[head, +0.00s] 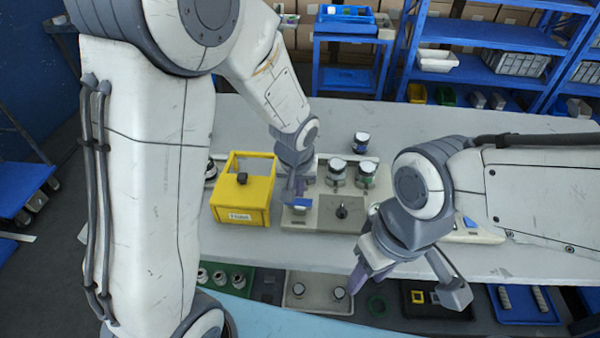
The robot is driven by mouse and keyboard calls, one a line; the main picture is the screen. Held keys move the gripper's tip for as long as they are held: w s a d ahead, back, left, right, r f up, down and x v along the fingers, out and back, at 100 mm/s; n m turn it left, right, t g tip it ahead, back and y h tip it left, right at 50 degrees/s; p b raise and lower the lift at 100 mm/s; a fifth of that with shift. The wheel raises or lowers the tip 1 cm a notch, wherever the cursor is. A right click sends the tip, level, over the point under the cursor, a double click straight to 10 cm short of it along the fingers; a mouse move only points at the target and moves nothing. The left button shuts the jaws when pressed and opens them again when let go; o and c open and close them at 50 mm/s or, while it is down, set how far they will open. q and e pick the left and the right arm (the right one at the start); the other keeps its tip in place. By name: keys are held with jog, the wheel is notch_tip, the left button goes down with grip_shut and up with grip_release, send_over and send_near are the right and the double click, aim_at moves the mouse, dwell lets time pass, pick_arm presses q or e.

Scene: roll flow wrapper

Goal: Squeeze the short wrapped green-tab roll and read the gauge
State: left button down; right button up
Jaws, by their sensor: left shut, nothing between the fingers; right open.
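My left gripper (292,192) is shut and empty, pointing down at the left part of a beige-grey bench unit (322,222). A small blue piece (301,204) lies just below its fingertips; I cannot tell if they touch. The unit has a darker plate with a black knob (342,211). Two round pale-topped items, one on the left (337,167) and one on the right (366,169), stand behind the plate; the right one shows some green. I cannot tell which thing is the short green-tab roll, and no gauge reading is legible. My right gripper (408,287) is open and empty over the table's front edge.
A beige device with a blue triangle (470,223) is partly hidden by my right arm. Trays, including a blue tray (548,317), sit below the table's front.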

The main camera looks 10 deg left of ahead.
pick_arm(q)
jog(key=shift+s+f, duration=0.45)
jog(key=shift+s, duration=0.35)
pick_arm(e)
jog(key=shift+s+f, duration=0.25)
jog(key=shift+s, duration=0.05)
pick_arm(q)
jog(key=shift+w+r, duration=0.25)
jog(key=w+r+p, duration=0.3)
jog(key=w, duration=0.1)
jog(key=s+r+b, duration=0.2)
jog(key=s+r, duration=0.4)
jog(key=s, duration=0.1)
jog(key=shift+d, duration=0.25)
pick_arm(e)
jog(key=shift+w+r, duration=0.6)
jog(key=shift+r, duration=0.05)
